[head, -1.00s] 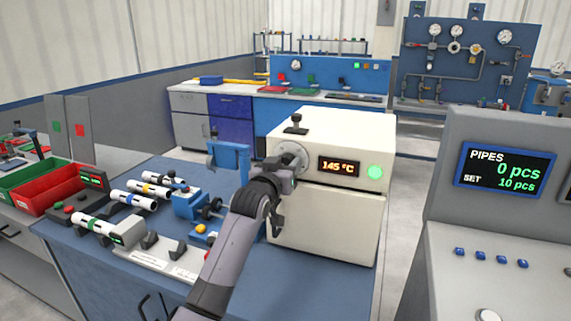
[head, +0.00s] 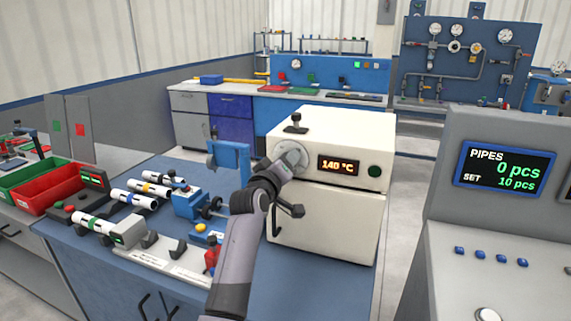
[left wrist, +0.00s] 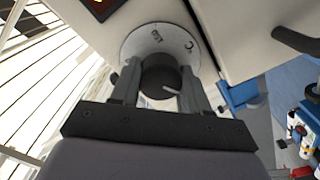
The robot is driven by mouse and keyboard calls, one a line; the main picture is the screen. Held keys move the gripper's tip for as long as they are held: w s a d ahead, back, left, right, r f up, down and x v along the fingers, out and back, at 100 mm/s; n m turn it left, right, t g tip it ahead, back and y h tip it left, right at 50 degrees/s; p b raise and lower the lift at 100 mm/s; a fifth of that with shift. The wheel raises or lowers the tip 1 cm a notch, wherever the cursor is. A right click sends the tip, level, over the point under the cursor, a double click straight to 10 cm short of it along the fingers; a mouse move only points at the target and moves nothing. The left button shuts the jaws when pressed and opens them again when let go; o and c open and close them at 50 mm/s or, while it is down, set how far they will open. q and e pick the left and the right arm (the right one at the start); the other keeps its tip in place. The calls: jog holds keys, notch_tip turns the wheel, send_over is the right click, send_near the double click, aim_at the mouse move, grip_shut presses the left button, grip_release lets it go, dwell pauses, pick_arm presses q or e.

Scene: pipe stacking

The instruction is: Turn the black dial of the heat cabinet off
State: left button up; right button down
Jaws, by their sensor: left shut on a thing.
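The heat cabinet (head: 340,218) is a cream box on the blue bench. Its display (head: 338,167) reads 140 °C, and the round lamp (head: 375,171) beside it is dark green and unlit. The black dial (left wrist: 160,76) sits on a pale round plate (left wrist: 158,42) with markings. My left gripper (left wrist: 165,82) is shut on the dial, with one finger on each side, in the left wrist view. In the head view my left gripper (head: 284,168) is at the plate and hides the dial. My right gripper is not seen.
White pipes with coloured bands (head: 140,192) lie on the bench to the left, near red and green bins (head: 62,192). A counter console (head: 505,170) stands at the right. The cabinet's door handle (head: 276,222) is close to my left arm.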

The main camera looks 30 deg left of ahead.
pick_arm(q)
jog(key=shift+a+r, duration=0.2)
jog(key=shift+r, duration=0.25)
jog(key=o, duration=0.9)
jog(key=shift+o, duration=0.8)
jog(key=shift+f, duration=0.25)
jog(key=shift+d, duration=0.1)
jog(key=b+v, duration=0.1)
jog(key=v, duration=0.6)
jog(key=shift+s, duration=0.15)
